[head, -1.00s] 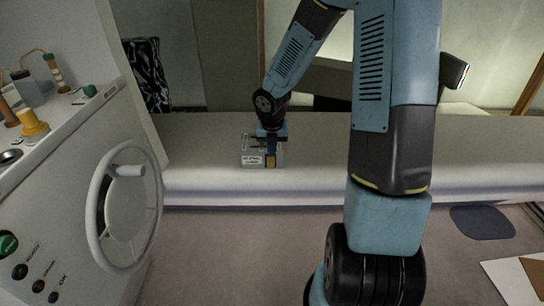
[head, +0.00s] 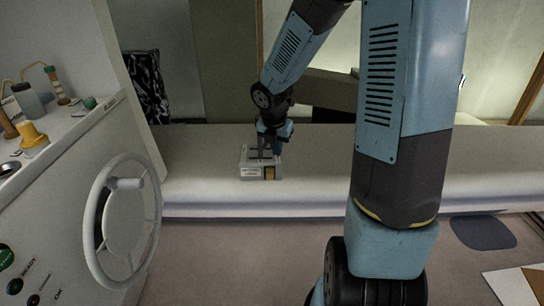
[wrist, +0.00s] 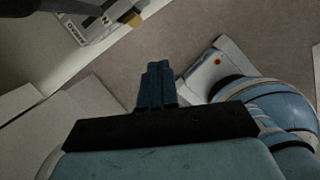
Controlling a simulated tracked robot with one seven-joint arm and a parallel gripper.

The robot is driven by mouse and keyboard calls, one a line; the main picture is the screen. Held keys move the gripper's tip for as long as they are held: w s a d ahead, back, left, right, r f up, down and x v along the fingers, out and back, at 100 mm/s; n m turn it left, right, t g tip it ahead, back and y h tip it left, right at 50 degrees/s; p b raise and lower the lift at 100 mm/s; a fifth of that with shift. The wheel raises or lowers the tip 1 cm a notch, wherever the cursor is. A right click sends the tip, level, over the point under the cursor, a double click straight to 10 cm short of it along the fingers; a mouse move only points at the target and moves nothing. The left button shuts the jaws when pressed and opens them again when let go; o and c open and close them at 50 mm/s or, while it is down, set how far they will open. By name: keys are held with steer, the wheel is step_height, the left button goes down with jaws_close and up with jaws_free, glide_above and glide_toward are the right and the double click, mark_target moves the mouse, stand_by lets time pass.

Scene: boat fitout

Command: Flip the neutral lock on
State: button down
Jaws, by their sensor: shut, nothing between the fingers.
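A small grey control box (head: 251,173) with a printed label and a tan patch on its front sits near the front edge of the long bench. Part of it shows at the top left of the wrist view (wrist: 97,24), with a dark part and a yellowish part. My gripper (head: 266,146) is just above or behind the box in the head view; I cannot tell whether it touches it. In the wrist view my gripper's fingers (wrist: 157,73) are together and empty, with the box off to their upper left. The lock's position is too small to read.
A white console with a handwheel (head: 123,220), bottles and buttons stands at the left. The long padded bench (head: 400,160) is otherwise clear. A dark mat (head: 482,232) lies on the floor at the right.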

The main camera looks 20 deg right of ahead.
steer(key=s+r+m+t+y, duration=0.1)
steer(key=s+r+m+t, duration=0.2)
steer(key=s+r+m, duration=1.9)
steer(key=s+m, duration=0.1)
steer(key=m, duration=0.5)
steer(key=shift+s+a+y, duration=0.15)
steer(key=shift+s+y, duration=0.1)
steer(key=shift+y, duration=0.05)
